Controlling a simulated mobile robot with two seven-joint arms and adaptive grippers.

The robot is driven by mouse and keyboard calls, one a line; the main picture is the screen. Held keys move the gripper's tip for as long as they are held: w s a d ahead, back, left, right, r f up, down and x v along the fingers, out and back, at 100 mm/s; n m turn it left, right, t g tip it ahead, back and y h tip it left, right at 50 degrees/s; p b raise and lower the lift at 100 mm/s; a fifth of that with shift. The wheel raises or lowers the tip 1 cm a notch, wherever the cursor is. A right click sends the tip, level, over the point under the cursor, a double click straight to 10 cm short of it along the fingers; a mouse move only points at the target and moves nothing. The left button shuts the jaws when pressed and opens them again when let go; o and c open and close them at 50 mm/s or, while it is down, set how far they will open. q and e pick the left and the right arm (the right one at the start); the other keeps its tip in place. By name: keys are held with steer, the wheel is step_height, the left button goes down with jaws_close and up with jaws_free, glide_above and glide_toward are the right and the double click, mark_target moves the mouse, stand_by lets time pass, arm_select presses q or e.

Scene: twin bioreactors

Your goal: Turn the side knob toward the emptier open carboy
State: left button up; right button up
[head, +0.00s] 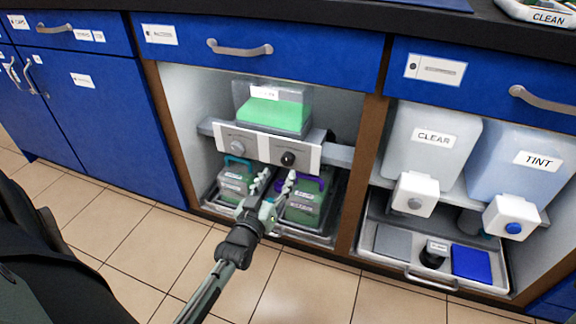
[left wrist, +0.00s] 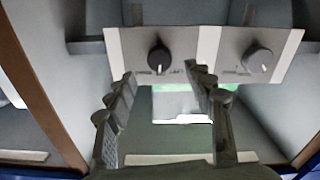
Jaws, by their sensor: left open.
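Below a clear tank of green liquid (head: 275,112), a light panel (head: 262,150) carries a grey knob (head: 237,147) on the left and a black knob (head: 288,158) on the right. The left wrist view shows the black knob (left wrist: 159,58) and grey knob (left wrist: 257,60) in swapped order. Two carboys stand below: one with a teal handle (head: 233,184), one with a purple handle (head: 303,204). Both hold green; I cannot tell which is emptier. My left gripper (head: 272,181) is open and empty, in front of the carboys, just below the panel, touching neither knob.
A brown post (head: 358,170) separates this bay from the right bay with a CLEAR container (head: 425,140) and a TINT container (head: 518,165). A pulled-out tray (head: 385,268) sits below them. Blue drawers (head: 300,50) close off the top. Tiled floor is free in front.

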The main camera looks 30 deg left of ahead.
mark_target(286, 162)
arm_select(q)
steer(key=shift+b+x, duration=0.55)
steer(key=shift+x, duration=2.25)
steer(key=c, duration=1.2)
